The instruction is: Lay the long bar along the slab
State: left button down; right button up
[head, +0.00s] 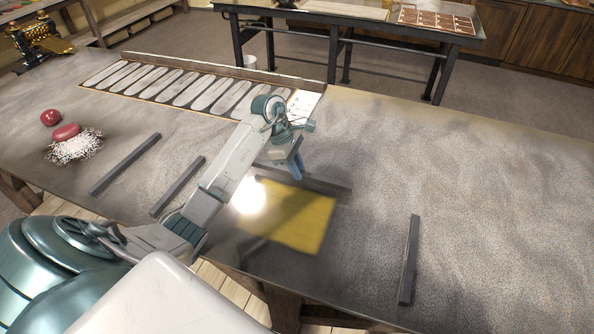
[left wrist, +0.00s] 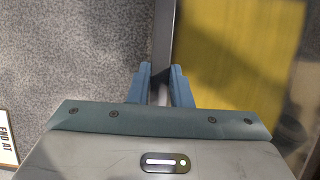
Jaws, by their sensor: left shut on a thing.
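The yellow slab (head: 305,222) lies flat on the grey table, partly in shadow, and also shows in the left wrist view (left wrist: 230,50). A dark bar (head: 328,184) runs along the slab's far edge, and in the left wrist view the bar (left wrist: 163,35) borders the slab's side. My left gripper (head: 297,174) is shut on this bar, with its blue fingers (left wrist: 161,88) on either side of it. I cannot tell whether the bar rests on the table or touches the slab. My right gripper is not in view.
Two dark bars (head: 125,164) (head: 178,186) lie left, another (head: 409,260) lies right of the slab. A red ball (head: 51,117), a red roller-like piece (head: 67,132) on white powder (head: 75,148), and a slotted board (head: 165,84) are farther back.

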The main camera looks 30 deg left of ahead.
pick_arm(q)
jog(key=shift+f+p, duration=0.6)
jog(key=shift+f, duration=0.55)
jog(key=shift+f, duration=0.1)
jog(key=c, duration=1.3)
grip_release()
jog(key=shift+s, duration=0.1)
